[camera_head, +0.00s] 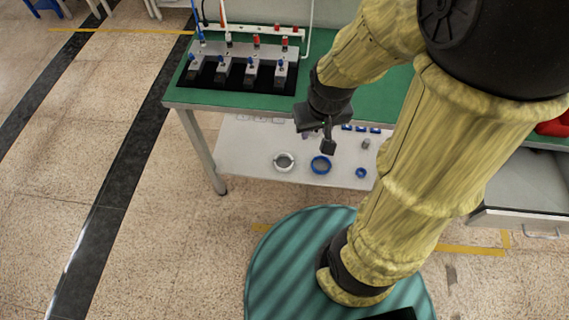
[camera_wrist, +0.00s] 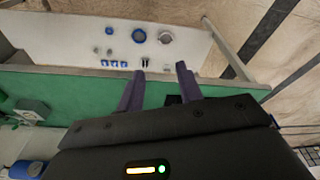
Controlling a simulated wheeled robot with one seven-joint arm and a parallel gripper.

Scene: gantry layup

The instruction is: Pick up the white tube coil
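My gripper (camera_head: 327,142) is above and in front of the shelf, apart from the coil. In the wrist view my gripper (camera_wrist: 160,69) has its two purple fingers spread with nothing between them. Nothing hides the coil.
The green bench top (camera_head: 240,99) overhangs the back of the shelf (camera_head: 236,160). A bench leg (camera_head: 199,150) stands left of the coil. A small blue ring (camera_head: 361,172) and several small parts share the shelf. A black fixture (camera_head: 240,72) sits on the bench.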

